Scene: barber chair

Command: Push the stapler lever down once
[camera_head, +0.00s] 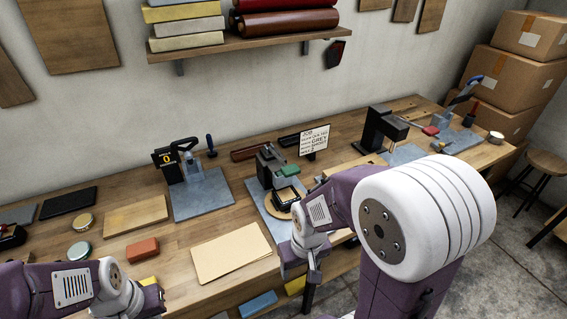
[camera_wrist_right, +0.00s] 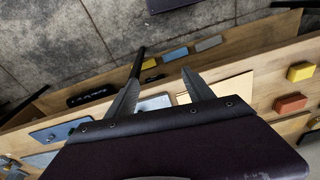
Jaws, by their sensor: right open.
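A grey device with a dark lever arm (camera_head: 187,158) stands on a blue-grey plate (camera_head: 203,194) at the left middle of the bench, beside a black sign showing 0; it may be the stapler, but I cannot tell for sure. My right gripper (camera_head: 312,272) hangs near the bench's front edge, to the right of and apart from that device. In the right wrist view my right gripper (camera_wrist_right: 160,85) is open and empty, its two fingers spread. My left gripper (camera_head: 150,302) is at the lower left, and its fingers are not clear.
A folder (camera_head: 230,252), a red block (camera_head: 142,250) and a wooden board (camera_head: 136,216) lie on the bench. Another press (camera_head: 270,165), a dark machine (camera_head: 378,130) and a blue-handled lever device (camera_head: 462,95) stand to the right. A shelf (camera_head: 240,43) hangs above.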

